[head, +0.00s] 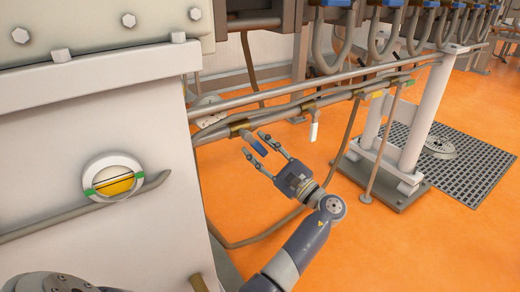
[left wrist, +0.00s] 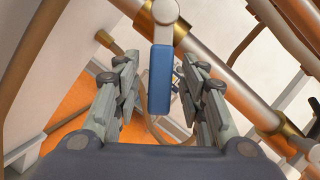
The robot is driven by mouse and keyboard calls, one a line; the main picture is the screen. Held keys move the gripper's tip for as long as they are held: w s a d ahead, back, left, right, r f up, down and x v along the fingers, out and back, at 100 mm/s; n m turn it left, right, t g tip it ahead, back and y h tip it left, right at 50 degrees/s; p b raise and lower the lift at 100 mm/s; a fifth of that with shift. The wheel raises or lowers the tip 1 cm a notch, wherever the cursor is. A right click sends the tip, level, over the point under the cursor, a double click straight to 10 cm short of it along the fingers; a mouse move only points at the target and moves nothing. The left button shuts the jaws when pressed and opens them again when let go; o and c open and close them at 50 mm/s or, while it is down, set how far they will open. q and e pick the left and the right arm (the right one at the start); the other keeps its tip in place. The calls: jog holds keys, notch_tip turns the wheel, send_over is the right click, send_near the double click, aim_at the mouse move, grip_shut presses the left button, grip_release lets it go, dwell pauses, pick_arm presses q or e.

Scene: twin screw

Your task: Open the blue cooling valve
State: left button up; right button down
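The blue cooling valve has a small blue lever handle (head: 257,147) hanging from a brass fitting on a grey pipe. In the left wrist view the blue handle (left wrist: 160,82) hangs upright in the middle, below its light grey pivot. My left gripper (head: 254,142) is open at the handle, one finger to each side. In the left wrist view my left gripper (left wrist: 157,70) shows a clear gap on both sides of the handle, and neither finger visibly touches it. My right gripper is not in view.
A white-handled valve (head: 314,131) and a yellow-handled valve (head: 378,94) sit farther along the pipe. A large pale machine housing (head: 60,160) with a round sight glass (head: 113,178) stands at left. A white post stand (head: 418,110) is at right. Orange floor is open below.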

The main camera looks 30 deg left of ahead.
pick_arm(q)
jog(key=v, duration=0.7)
jog(key=shift+d, duration=0.25)
jog(key=shift+f, duration=0.1)
jog(key=c, duration=0.3)
jog(key=shift+w+a+f+t, duration=0.15)
jog(key=shift+f+t, duration=0.15)
jog(key=c, duration=0.5)
jog(key=f+m+t, duration=0.1)
jog(key=m+t+h, duration=0.1)
jog(key=w+a+f+m+t, duration=0.1)
jog(key=shift+f+h, duration=0.3)
jog(key=shift+f, duration=0.05)
grip_shut()
jog(key=s+a+f+m+t+h, duration=0.1)
jog(key=s+m+t+h, duration=0.45)
jog(key=m, duration=0.85)
jog(key=s+a+m+t+h, duration=0.1)
jog(key=s+m+t+h, duration=0.2)
jog(key=s+m+t, duration=0.75)
jog(key=w+a+r+m+g, duration=0.1)
jog(key=w+a, duration=0.1)
jog(key=w, duration=0.4)
jog(key=w+a+r+m+g+b, duration=0.1)
jog(key=w+a+r+m, duration=0.1)
jog(key=w, duration=0.3)
jog(key=shift+w+a+r+g, duration=0.3)
jog(key=shift+w+a+g, duration=0.05)
jog(key=shift+a+g, duration=0.05)
